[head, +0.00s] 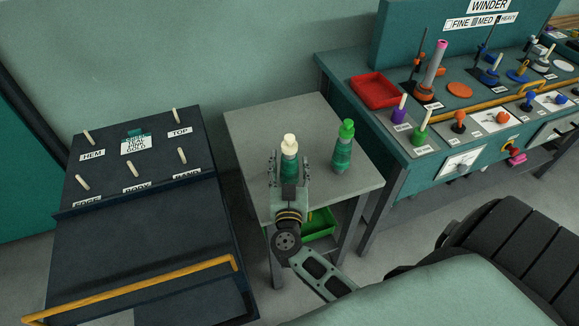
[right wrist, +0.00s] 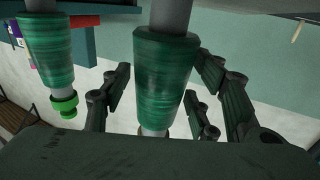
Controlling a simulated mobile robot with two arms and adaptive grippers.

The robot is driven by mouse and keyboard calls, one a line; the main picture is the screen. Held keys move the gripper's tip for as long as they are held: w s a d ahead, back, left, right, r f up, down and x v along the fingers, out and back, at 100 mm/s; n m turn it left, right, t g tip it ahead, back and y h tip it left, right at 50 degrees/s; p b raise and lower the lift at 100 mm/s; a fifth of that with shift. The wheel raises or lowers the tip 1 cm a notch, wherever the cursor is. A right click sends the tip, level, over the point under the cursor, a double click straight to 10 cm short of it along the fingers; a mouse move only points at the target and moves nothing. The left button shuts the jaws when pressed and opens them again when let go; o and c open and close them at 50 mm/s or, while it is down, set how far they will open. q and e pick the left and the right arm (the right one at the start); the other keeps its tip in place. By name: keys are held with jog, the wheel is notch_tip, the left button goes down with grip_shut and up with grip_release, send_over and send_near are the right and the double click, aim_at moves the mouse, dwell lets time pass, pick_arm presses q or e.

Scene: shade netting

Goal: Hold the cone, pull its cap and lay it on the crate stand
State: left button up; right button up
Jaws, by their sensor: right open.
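A dark green wound cone (head: 288,165) with a cream cap (head: 289,143) stands upright on a grey-topped stand (head: 252,118). My right gripper (head: 289,172) is open, with its fingers on both sides of this cone. In the right wrist view, which is upside down, the cone (right wrist: 163,80) is between the fingers with gaps on both sides, and its cap end is mostly hidden by the gripper body. A second cone (head: 342,157) with a green cap (head: 347,128) stands to its right; it also shows in the right wrist view (right wrist: 47,50). My left gripper is out of view.
A green crate (head: 320,224) sits below the stand's top. A dark panel (head: 135,165) with labelled pegs is on the left, with a yellow rail (head: 140,288). The teal winder bench (head: 450,160) with a red tray (head: 375,91) is on the right. The stand's back is clear.

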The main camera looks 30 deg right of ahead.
aim_at(292, 159)
jog(key=c, duration=1.3)
jog(key=shift+r, duration=0.55)
jog(key=r+p, duration=0.1)
jog(key=r, duration=0.1)
jog(key=s+r+p, duration=0.1)
jog(key=shift+d+r, duration=0.15)
jog(key=shift+r, duration=0.25)
jog(key=s+d+r, duration=0.1)
jog(key=s+r, duration=0.1)
jog(key=s, duration=0.1)
jog(key=s+d+r+p, duration=0.1)
jog(key=s+d+r, duration=0.1)
jog(key=s, duration=0.1)
jog(key=s+d+r+p, duration=0.1)
jog(key=s+r, duration=0.1)
jog(key=s, duration=0.1)
jog(key=shift+s+d+r, duration=0.1)
jog(key=shift+s+d, duration=0.05)
jog(key=shift+s, duration=0.25)
